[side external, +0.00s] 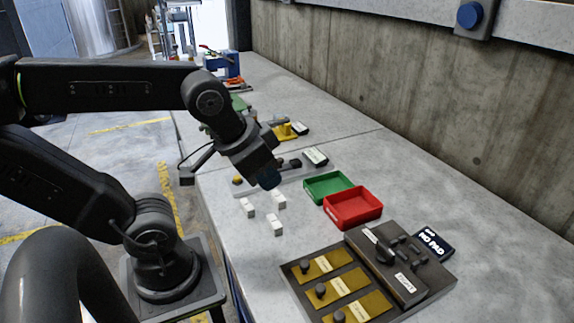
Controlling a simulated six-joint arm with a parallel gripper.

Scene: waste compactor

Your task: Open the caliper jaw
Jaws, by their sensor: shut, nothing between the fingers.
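My gripper (269,179) points down over the grey bench and is shut and empty. Just behind it lies a flat grey device (312,169) with a dark block (290,163), a yellow knob (237,180) at its left end and a white label (315,156) at its right. This may be the caliper, but I cannot make out a jaw, because my gripper and wrist hide its middle. I cannot tell whether my gripper touches it.
Several white blocks (248,207) lie in front of my gripper. A green tray (328,186) and a red tray (352,222) stand to the right. A dark panel (290,272) with gold plates is nearer. A concrete wall (440,110) borders the bench.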

